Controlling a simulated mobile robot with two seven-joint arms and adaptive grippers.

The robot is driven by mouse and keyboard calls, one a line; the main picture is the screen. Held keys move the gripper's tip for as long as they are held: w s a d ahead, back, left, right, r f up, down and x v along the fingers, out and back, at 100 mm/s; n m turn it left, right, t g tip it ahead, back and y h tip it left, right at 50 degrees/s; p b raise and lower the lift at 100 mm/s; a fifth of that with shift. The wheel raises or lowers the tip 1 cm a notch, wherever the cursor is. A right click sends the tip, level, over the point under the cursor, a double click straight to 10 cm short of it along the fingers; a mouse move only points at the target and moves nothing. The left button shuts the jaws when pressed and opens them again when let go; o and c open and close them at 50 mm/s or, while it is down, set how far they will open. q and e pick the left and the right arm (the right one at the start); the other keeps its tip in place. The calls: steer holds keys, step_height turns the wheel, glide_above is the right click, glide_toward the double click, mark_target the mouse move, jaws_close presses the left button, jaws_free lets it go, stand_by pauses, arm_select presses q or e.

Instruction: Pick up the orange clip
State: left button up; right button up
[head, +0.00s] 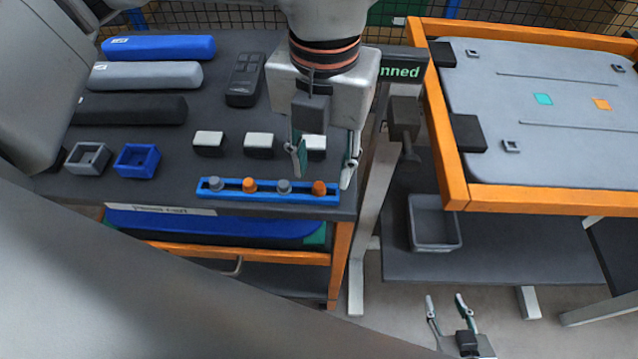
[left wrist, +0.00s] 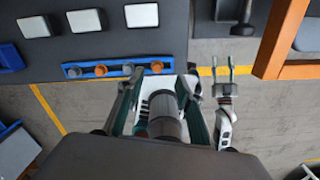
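A blue rail (head: 222,187) lies along the front edge of the dark bench top and holds a row of small grey and orange clips. One orange clip (head: 319,187) is at its right end; another orange clip (head: 249,185) is second from the left. Both also show in the left wrist view, right-end one (left wrist: 156,66) and second one (left wrist: 100,70). My left gripper (head: 325,168) is open and empty, fingers pointing down near the rail's right end, apart from the clips. My right gripper (head: 447,308) is open and empty, low in front of the bench.
White-topped blocks (head: 209,142) stand behind the rail, one partly hidden by my left gripper. Blue (head: 137,162) and grey (head: 88,158) square holders sit to the left. An orange-framed table (head: 560,197) stands right, with a grey bin (head: 434,232) below its level.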

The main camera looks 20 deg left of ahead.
mark_target(319, 185)
arm_select(q)
steer(key=f, duration=0.4)
steer(key=shift+w+a+f, duration=0.1)
steer(key=shift+a+f, duration=0.1)
steer(key=shift+a, duration=0.1)
steer(key=c, duration=0.9)
